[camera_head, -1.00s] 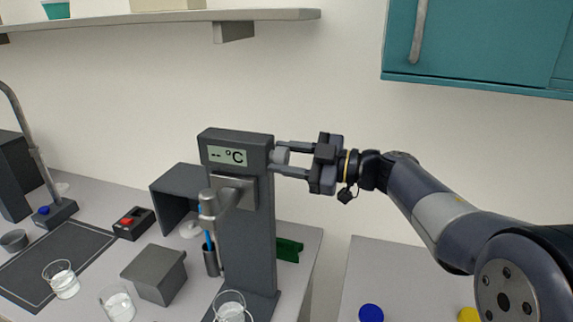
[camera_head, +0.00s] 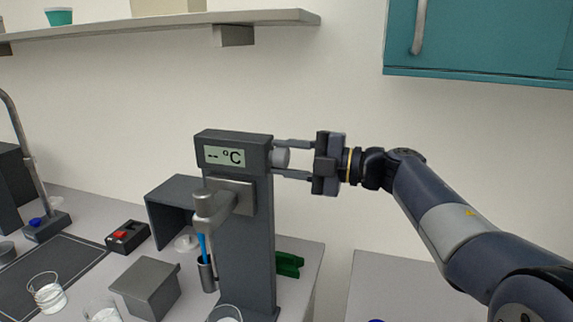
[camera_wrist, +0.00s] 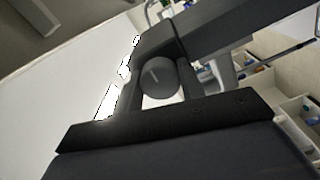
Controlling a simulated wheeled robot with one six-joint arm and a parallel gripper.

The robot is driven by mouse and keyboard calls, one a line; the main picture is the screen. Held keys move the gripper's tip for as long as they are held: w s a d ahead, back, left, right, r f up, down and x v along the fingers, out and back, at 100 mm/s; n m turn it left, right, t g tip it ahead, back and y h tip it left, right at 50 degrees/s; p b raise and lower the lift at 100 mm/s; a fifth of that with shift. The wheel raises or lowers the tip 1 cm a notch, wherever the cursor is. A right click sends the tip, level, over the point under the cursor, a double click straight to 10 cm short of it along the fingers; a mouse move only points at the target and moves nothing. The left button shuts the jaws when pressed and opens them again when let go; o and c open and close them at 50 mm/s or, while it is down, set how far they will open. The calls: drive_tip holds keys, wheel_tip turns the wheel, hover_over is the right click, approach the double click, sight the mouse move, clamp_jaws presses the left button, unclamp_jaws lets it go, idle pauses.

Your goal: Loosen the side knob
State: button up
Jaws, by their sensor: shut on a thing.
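The side knob (camera_head: 281,157) is a short grey cylinder on the right side of a dark upright rig (camera_head: 246,250) with a "-- °C" display (camera_head: 224,156). My gripper (camera_head: 280,158) reaches in from the right, one finger above the knob and one below, shut on it.
A dark block (camera_head: 146,290), glass beakers (camera_head: 47,293) and a red-topped box (camera_head: 127,236) stand on the bench to the left. A shelf (camera_head: 150,27) and a teal cabinet (camera_head: 480,40) are above. A green object (camera_head: 289,264) lies behind the rig.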

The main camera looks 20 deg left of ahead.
drive_tip(key=shift+f+n, duration=0.1)
drive_tip(key=shift+n, duration=0.2)
idle(0.4)
drive_tip(key=o, duration=1)
drive_tip(key=d, duration=0.3)
drive_tip(key=d+b, duration=0.1)
drive_tip(key=d, duration=0.3)
drive_tip(key=w+d+b, duration=0.1)
drive_tip(key=d, duration=0.2)
drive_tip(key=shift+w+d, duration=0.1)
drive_tip(key=shift+d, duration=0.3)
drive_tip(key=shift+a, duration=0.1)
drive_tip(key=a, duration=0.3)
drive_tip(key=s+a+p, duration=0.1)
drive_tip(key=a, duration=0.6)
drive_tip(key=shift+s+a+p, duration=0.15)
drive_tip(key=shift+a+p, duration=0.2)
drive_tip(key=shift+p, duration=0.05)
